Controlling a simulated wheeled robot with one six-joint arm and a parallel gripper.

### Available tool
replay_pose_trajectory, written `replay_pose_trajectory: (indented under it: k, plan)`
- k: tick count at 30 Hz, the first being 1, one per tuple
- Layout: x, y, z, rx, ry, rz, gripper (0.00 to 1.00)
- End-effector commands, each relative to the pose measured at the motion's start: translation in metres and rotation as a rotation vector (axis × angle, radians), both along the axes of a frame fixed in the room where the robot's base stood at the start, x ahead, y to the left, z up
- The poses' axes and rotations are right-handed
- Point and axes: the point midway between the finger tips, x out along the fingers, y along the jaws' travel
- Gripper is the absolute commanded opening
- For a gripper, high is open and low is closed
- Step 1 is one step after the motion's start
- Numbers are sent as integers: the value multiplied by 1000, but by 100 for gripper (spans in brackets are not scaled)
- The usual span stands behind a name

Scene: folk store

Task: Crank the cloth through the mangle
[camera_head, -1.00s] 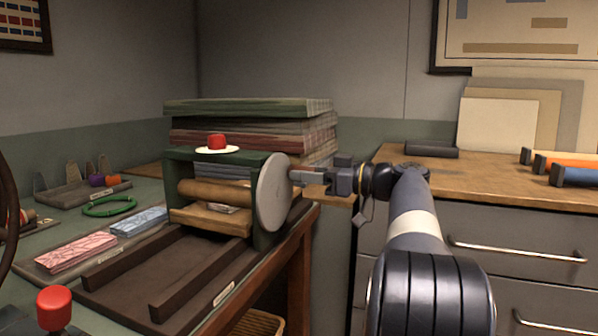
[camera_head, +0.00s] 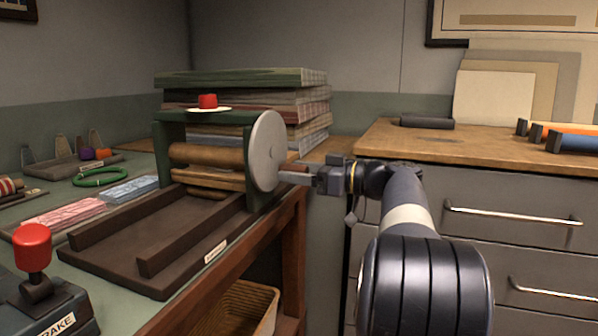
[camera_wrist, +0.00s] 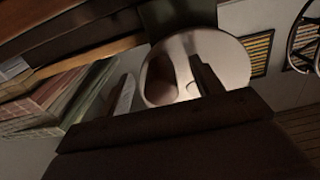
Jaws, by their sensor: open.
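The mangle is a dark green frame (camera_head: 162,140) with a wooden roller (camera_head: 205,155) and a pale grey crank disc (camera_head: 266,155) on its right side. A small pale piece, perhaps the cloth, shows low under the roller (camera_head: 207,192); its extent is hidden. My gripper (camera_head: 298,173) is open at the lower right of the disc, by a reddish-brown crank handle (camera_head: 294,168). In the wrist view, the two fingers (camera_wrist: 165,86) stand apart in front of the disc (camera_wrist: 228,62), with a rounded dark shape, seemingly the handle, between them. Contact cannot be told.
A red knob (camera_head: 208,101) sits on a white plate atop the mangle. A red-topped lever (camera_head: 33,236) marked BRAKE is at the front left. Folded cloths (camera_head: 130,190), a green ring (camera_head: 100,177) and stacked fabric (camera_head: 240,78) lie around. A wicker basket (camera_head: 250,300) is below.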

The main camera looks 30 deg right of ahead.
Motion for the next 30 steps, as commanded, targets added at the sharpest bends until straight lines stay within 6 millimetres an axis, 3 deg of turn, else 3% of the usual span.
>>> replay_pose_trajectory:
  k: [14, 30]
  plan:
    - [-2, -2, 0, -1, -1, -1, 62]
    - [-36, -29, 0, 0, 0, -2, 62]
